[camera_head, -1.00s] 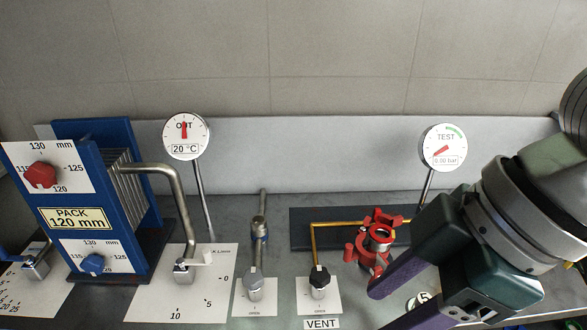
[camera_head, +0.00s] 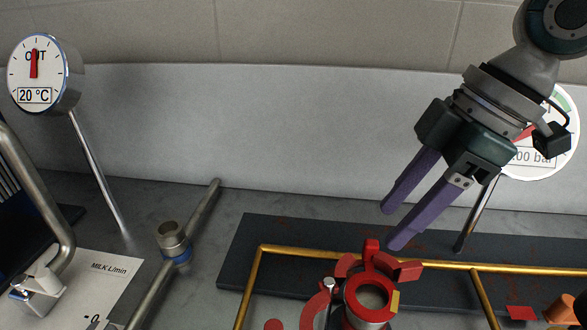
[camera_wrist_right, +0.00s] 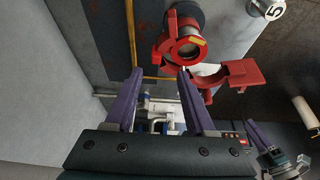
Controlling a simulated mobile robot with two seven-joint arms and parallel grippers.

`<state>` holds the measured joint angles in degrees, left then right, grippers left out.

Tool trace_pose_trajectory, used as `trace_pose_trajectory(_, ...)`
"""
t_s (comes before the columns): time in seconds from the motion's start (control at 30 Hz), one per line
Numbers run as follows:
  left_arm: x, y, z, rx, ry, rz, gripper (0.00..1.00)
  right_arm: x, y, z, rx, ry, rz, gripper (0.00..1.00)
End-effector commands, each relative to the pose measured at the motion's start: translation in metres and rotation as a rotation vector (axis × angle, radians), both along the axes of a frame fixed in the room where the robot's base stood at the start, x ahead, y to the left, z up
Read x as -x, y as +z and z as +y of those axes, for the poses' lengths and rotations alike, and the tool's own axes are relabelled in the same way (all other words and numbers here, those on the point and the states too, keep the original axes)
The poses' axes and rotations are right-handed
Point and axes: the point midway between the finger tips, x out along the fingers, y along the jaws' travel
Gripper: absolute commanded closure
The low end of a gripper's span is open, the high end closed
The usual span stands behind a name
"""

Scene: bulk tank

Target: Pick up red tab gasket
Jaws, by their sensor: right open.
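A small flat red piece (camera_head: 522,312) lies at the lower right of the head view, partly cut by the frame; I cannot tell whether it is the red tab gasket. A red clamp (camera_head: 372,250) stands around a metal-rimmed pipe mouth, with a small yellow tag on its ring. The red clamp (camera_wrist_right: 163,47) also shows at the top of the wrist view, with its curved arm swung out. My right gripper (camera_head: 390,226) is open and empty, above and behind the clamp, fingers pointing down-left. Its fingers (camera_wrist_right: 161,72) are apart in the wrist view. A purple-fingered gripper (camera_wrist_right: 262,135), apparently my left, shows at lower right.
A brass pipe (camera_head: 300,249) runs over a dark plate (camera_head: 236,262). A round pressure gauge (camera_head: 565,150) stands behind my right gripper. An orange cylinder (camera_head: 561,309) is at the lower right. A temperature gauge (camera_head: 38,72) stands at left. The back wall is clear.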

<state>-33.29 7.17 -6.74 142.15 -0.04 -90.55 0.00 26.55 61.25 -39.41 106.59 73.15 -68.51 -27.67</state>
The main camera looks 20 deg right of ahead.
Motion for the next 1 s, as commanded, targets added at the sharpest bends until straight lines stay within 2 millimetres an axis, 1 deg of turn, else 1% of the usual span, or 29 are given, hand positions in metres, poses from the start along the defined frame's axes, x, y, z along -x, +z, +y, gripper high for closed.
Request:
trace_pose_trajectory(0.07,0.0,0.0,0.0,-0.001,-0.001,0.0,0.5,-0.002,-0.006,0.002,-0.002,-0.001,0.001,0.45)
trace_pose_trajectory(0.33,0.0,0.0,0.0,-0.001,-0.002,0.0,0.5,-0.011,-0.045,0.01,-0.001,-0.001,0.0,0.45)
trace_pose_trajectory(0.47,0.0,0.0,0.0,0.001,-0.001,0.0,0.5,-0.012,-0.052,0.012,0.001,0.0,0.001,0.45)
trace_pose_trajectory(0.67,0.0,0.0,-0.002,0.007,0.002,0.0,0.5,-0.013,-0.052,0.012,0.002,0.001,-0.001,0.46)
trace_pose_trajectory(1.0,0.0,0.0,-0.004,0.012,0.005,0.001,0.5,-0.012,-0.052,0.012,0.002,0.001,-0.001,0.84)
